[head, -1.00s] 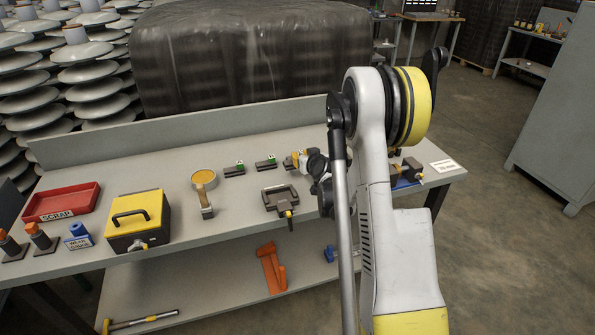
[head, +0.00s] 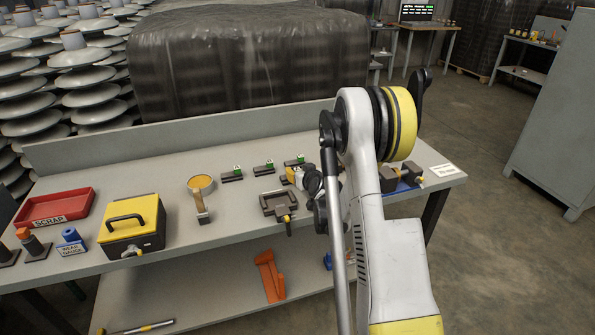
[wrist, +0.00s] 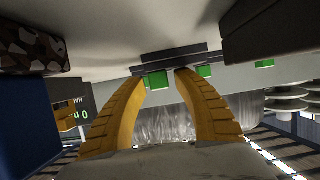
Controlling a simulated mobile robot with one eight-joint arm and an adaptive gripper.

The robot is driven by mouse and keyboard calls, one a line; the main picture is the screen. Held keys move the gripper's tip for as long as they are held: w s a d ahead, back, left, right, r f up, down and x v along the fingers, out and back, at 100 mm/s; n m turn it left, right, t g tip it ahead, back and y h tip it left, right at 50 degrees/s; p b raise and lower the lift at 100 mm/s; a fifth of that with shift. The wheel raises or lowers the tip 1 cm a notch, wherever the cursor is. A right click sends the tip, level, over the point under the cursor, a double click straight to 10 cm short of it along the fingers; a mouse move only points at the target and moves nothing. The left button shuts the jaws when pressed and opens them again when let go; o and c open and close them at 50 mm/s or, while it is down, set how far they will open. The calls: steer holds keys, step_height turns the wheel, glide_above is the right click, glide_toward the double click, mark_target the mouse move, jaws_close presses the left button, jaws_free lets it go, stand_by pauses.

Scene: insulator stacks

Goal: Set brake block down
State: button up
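Several small dark blocks with green tags lie near the back of the workbench (head: 150,190); I take them to be brake blocks. The left block (head: 232,176) and the middle block (head: 263,169) stand clear of my arm. The right block (head: 294,162) lies in line with them, just beyond my gripper (head: 293,175). In the wrist view my gripper's two yellow fingers (wrist: 163,76) are apart, with a green-tagged dark block (wrist: 157,81) at their tips. The fingers look spread, not closed on it. The block's contact with the bench is hard to see.
A blue fixture (head: 405,187) stands right of my arm. The bench has a raised back edge (head: 190,135).

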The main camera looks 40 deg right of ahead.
steer(key=shift+s+r, duration=0.25)
steer(key=shift+r, duration=0.05)
steer(key=p+v, duration=0.3)
steer(key=v, duration=0.7)
steer(key=shift+s+a+r, duration=0.1)
steer(key=shift+s+a, duration=0.05)
steer(key=shift+s, duration=0.2)
steer(key=shift+s+a+r, duration=0.2)
steer(key=s+a+r+n+g+y, duration=0.1)
steer(key=s+a+r+y, duration=0.15)
steer(key=a+r, duration=0.5)
steer(key=s+a+r+n+g+y, duration=0.1)
steer(key=s+a+r+g, duration=0.2)
steer(key=a, duration=0.8)
steer(key=s+a, duration=0.3)
steer(key=s, duration=0.3)
steer(key=s+a+r+g, duration=0.1)
steer(key=s+a, duration=0.2)
steer(key=s, duration=0.4)
steer(key=s+a+r+n+g, duration=0.1)
steer(key=s+a, duration=0.3)
steer(key=s, duration=0.2)
steer(key=shift+s, duration=0.2)
steer(key=shift+r, duration=0.1)
